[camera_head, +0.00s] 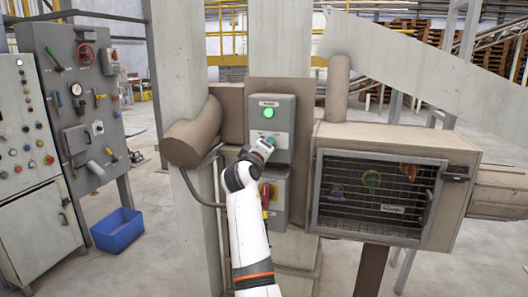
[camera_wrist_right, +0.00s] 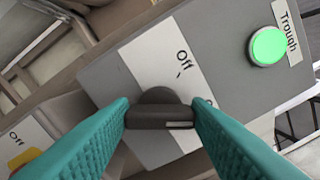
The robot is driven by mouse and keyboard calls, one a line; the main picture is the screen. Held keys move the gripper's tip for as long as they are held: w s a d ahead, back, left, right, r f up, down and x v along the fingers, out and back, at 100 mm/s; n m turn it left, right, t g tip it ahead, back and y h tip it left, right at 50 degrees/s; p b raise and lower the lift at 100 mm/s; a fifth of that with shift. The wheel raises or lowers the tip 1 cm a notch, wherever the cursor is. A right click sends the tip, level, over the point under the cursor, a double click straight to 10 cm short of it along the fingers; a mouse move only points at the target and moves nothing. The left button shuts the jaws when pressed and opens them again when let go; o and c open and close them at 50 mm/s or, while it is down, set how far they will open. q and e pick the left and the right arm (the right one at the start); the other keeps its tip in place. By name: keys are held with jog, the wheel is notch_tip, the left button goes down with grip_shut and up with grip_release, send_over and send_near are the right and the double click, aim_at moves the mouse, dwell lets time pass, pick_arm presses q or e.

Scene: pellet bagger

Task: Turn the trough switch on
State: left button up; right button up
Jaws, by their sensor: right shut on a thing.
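The trough switch is a dark rotary knob (camera_wrist_right: 160,108) on a grey box (camera_head: 283,107) with a white label strip. In the right wrist view, an "Off" mark shows beside the knob, and a second mark is mostly hidden by a finger. A round green lamp (camera_wrist_right: 267,46) beside the "Trough" label looks bright; it also shows in the head view (camera_head: 268,113). My right gripper (camera_head: 268,143) is shut on the knob, one teal finger on each side. In the head view the gripper hides most of the knob. My left gripper is out of view.
Below the box is a second box with a red and yellow switch (camera_head: 267,193). A meshed cage (camera_head: 372,192) stands close on the right. A brown rounded duct (camera_head: 193,137) is on the left. Control panels and a blue bin (camera_head: 118,230) stand farther left.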

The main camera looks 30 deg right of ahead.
jog(key=shift+r, duration=0.4)
jog(key=o, duration=0.7)
jog(key=shift+o, duration=1.4)
jog(key=shift+d+f, duration=0.15)
jog(key=b+v, duration=0.2)
jog(key=v, duration=1)
jog(key=shift+f, duration=0.2)
